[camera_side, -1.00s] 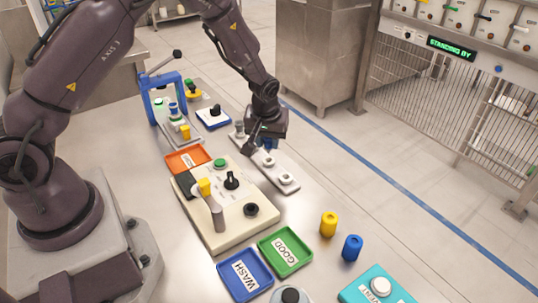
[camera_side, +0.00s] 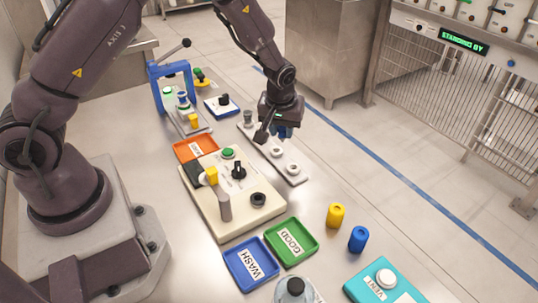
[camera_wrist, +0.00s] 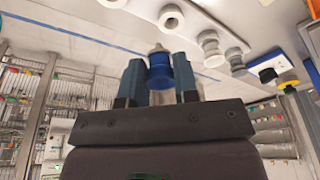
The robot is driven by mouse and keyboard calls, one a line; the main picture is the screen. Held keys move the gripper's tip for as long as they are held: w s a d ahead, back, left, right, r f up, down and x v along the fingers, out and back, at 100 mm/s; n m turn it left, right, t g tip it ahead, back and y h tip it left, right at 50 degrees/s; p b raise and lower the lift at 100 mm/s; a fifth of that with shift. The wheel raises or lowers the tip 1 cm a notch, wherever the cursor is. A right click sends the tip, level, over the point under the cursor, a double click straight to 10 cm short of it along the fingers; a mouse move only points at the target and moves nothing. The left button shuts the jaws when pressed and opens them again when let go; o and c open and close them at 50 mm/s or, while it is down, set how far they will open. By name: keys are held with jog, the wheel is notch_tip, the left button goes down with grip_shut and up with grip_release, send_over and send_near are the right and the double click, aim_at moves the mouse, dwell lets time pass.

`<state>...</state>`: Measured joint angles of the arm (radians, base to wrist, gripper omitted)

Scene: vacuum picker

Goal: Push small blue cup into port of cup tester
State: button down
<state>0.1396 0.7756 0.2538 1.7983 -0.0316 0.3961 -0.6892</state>
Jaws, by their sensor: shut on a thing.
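My gripper (camera_side: 283,133) is shut on the small blue cup (camera_wrist: 160,72). In the wrist view the cup sits between the two blue fingers, with a pale grey tip showing past it. In the side view the fingers hang over the pale rail (camera_side: 300,181), and I cannot tell the cup from them. The cream tester box (camera_side: 235,222) lies nearer the camera, left of and below my gripper. It carries a green button (camera_side: 228,153), a black knob (camera_side: 239,171), a yellow piece (camera_side: 211,175) and a black round port (camera_side: 258,199), which looks empty.
An orange tray (camera_side: 180,151), a blue WASH tray (camera_side: 235,274) and a green GOOD tray (camera_side: 306,238) lie around the tester. Yellow (camera_side: 335,215) and blue (camera_side: 358,239) cylinders stand at the right. A blue frame (camera_side: 153,85) stands behind.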

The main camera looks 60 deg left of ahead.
jog(key=s+d+r+m, duration=0.1)
jog(key=s+d+r, duration=0.15)
jog(key=d, duration=0.35)
jog(key=s+d+r+m, duration=0.1)
jog(key=s+d+r, duration=0.15)
jog(key=d, duration=0.25)
jog(key=s+n, duration=0.3)
jog(key=s, duration=0.6)
jog(key=shift+s+d+x, duration=0.1)
jog(key=shift+d+x, duration=0.1)
jog(key=shift+x, duration=1.3)
jog(key=shift+s+d+x, duration=0.1)
jog(key=shift+d+x, duration=0.05)
jog(key=shift+x, duration=1.35)
jog(key=shift+f, duration=0.1)
jog(key=c, duration=1.7)
grip_release()
grip_shut()
jog(key=shift+f, duration=1.25)
